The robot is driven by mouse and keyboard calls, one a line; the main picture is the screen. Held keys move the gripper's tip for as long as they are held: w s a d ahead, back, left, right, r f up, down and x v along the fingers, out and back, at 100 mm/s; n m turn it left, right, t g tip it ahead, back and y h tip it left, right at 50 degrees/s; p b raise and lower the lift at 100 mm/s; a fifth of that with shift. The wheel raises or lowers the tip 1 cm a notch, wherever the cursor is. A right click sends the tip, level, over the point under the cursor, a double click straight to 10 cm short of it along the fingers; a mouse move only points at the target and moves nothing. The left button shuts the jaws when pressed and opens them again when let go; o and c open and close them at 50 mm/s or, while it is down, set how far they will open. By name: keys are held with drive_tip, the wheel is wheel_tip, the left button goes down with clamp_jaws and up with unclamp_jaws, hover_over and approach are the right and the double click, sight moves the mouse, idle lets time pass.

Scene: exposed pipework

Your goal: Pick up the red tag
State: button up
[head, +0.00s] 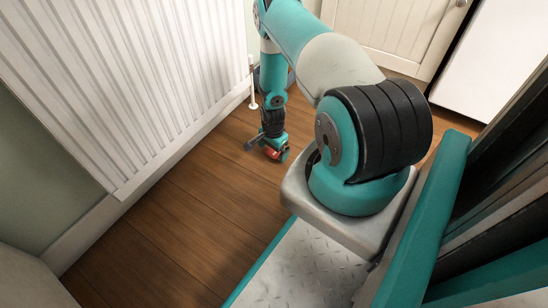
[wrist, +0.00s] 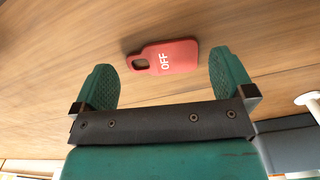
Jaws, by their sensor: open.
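The red tag (wrist: 170,56) lies on the wooden floor in the wrist view. It has a looped end to the left and "OFF" in white letters. My gripper (wrist: 163,66) is open, with one green finger on each side of the tag. Gaps show between the tag and both fingers. In the head view my gripper (head: 267,144) is low over the floor by the radiator. A small red patch (head: 271,153) shows there, mostly hidden by the gripper.
A white ribbed radiator (head: 130,80) stands along the wall at left. A thin white pipe (head: 252,85) rises beside my gripper. A cream cabinet (head: 395,30) and a white panel (head: 490,60) are at the back. The wooden floor (head: 180,225) in front is clear.

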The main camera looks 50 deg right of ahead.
sight(273, 156)
wheel_tip(273, 156, down, 2)
drive_tip(key=shift+f+b, duration=0.1)
drive_tip(key=shift+b, duration=0.25)
drive_tip(key=shift+c, duration=0.2)
drive_tip(key=c, duration=0.7)
wheel_tip(273, 156, up, 20)
drive_tip(key=p, duration=1.1)
